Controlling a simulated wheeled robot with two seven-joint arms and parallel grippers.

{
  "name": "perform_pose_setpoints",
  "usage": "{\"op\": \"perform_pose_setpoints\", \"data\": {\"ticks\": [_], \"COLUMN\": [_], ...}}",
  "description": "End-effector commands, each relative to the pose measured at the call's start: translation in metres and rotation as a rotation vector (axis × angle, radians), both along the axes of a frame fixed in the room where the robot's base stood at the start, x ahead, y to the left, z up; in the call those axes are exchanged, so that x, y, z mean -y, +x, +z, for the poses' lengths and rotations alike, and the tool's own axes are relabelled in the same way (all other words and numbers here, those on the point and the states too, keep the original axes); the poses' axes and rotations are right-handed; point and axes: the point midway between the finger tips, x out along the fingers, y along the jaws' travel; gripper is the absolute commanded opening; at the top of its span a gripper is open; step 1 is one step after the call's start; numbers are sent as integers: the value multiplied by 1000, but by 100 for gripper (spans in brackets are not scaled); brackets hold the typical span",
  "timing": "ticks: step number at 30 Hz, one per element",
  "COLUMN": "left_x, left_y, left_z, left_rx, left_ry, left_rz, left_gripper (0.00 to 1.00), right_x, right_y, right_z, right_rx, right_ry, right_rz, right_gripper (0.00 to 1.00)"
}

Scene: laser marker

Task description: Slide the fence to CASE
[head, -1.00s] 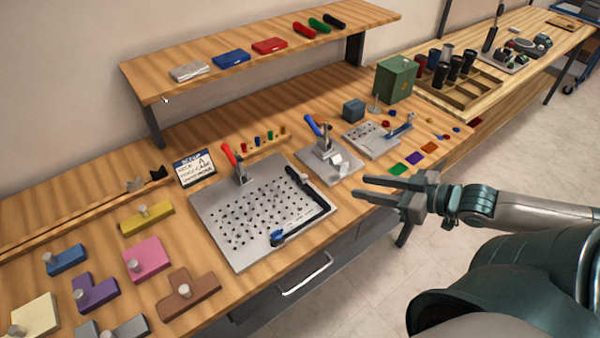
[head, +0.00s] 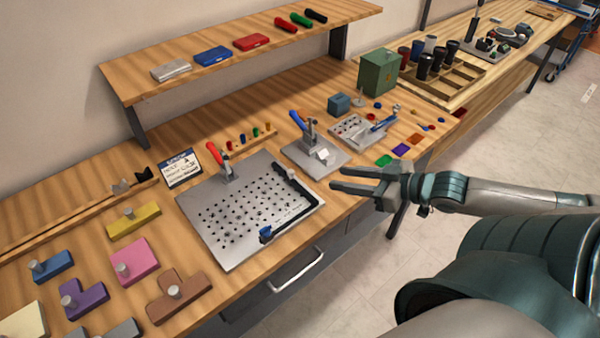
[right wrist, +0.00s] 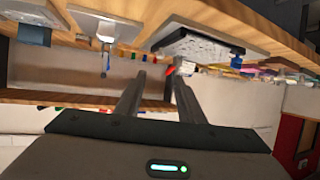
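The fence is a black L-shaped bar (head: 292,182) on the right and front edge of the grey perforated plate (head: 205,212). A blue knob (head: 266,234) sits at its front end. No CASE mark is readable on the plate. A small setup card (head: 181,168) stands behind the plate; its writing is too small to read surely. My right gripper (head: 337,179) is open and empty, just right of the plate's right corner and apart from the fence. In the right wrist view its fingers (right wrist: 158,72) are spread, with the plate (right wrist: 205,45) beyond, upside down. My left gripper is not in view.
A red-handled clamp (head: 222,160) stands at the plate's back edge. A blue-handled clamp (head: 308,138) on its own plate stands behind my right gripper. Colored knobbed blocks (head: 134,260) lie left. A shelf (head: 240,60) spans the back. Open floor lies in front.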

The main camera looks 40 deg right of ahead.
Motion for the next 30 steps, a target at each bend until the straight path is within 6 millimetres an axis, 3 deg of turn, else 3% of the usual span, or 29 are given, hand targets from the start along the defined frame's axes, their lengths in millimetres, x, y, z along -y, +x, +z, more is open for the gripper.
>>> {"op": "perform_pose_setpoints", "data": {"ticks": [30], "left_x": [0], "left_y": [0], "left_z": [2], "left_rx": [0], "left_ry": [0], "left_rz": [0], "left_gripper": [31], "right_x": [-27], "right_y": [68], "right_z": [-30], "right_rx": [1], "right_ry": [1], "right_rz": [-2], "right_gripper": [35]}}
